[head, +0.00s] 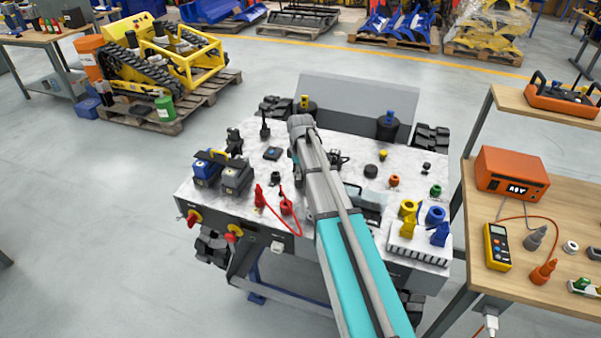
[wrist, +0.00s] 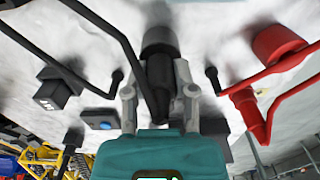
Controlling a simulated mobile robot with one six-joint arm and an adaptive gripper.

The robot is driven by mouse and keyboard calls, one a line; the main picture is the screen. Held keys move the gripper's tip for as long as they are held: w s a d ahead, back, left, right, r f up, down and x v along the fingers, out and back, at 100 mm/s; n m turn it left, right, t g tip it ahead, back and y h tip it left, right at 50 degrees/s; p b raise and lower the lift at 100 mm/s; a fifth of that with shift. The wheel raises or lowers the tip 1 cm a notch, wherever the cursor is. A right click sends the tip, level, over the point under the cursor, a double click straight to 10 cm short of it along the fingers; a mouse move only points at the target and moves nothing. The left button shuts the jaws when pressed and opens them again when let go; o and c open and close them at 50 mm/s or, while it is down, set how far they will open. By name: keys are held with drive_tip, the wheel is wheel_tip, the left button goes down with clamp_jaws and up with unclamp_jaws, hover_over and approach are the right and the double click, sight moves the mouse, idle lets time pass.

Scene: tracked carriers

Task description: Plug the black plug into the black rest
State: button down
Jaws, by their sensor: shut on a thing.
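In the wrist view my gripper (wrist: 157,80) is shut on the black plug (wrist: 160,72), with one finger on each side. The plug's narrow tail is toward my palm. A dark, wider cylinder, which looks like the black rest (wrist: 160,37), lies directly beyond the plug's front and in line with it. I cannot tell whether the plug is inside it or only in front of it. In the head view my arm hides the gripper, the plug and the rest.
A red rest (wrist: 279,43) and red plug with its lead (wrist: 252,113) are to the right in the wrist view. A black block (wrist: 55,92) and a blue-topped piece (wrist: 103,126) are left. The marble top (head: 330,140) is crowded. A wooden bench (head: 550,220) stands right.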

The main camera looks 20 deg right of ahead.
drive_tip(key=shift+f, duration=0.1)
drive_tip(key=shift+c, duration=1.8)
unclamp_jaws()
drive_tip(key=shift+r, duration=0.2)
wheel_tip(320, 180, up, 10)
drive_tip(key=p, duration=1)
drive_tip(key=w+a+f+b, duration=0.1)
drive_tip(key=a, duration=0.1)
drive_tip(key=w+a+f+b, duration=0.3)
drive_tip(key=w+a, duration=0.1)
drive_tip(key=shift+a+f, duration=0.25)
drive_tip(key=shift+f, duration=0.05)
drive_tip(key=shift+w+a+f+b, duration=0.3)
drive_tip(key=shift+a+b, duration=0.15)
drive_tip(key=shift+a, duration=0.15)
drive_tip(key=s+d+m, duration=0.1)
drive_tip(key=s+m, duration=0.9)
drive_tip(key=s, duration=1.9)
drive_tip(key=shift+d+m, duration=0.4)
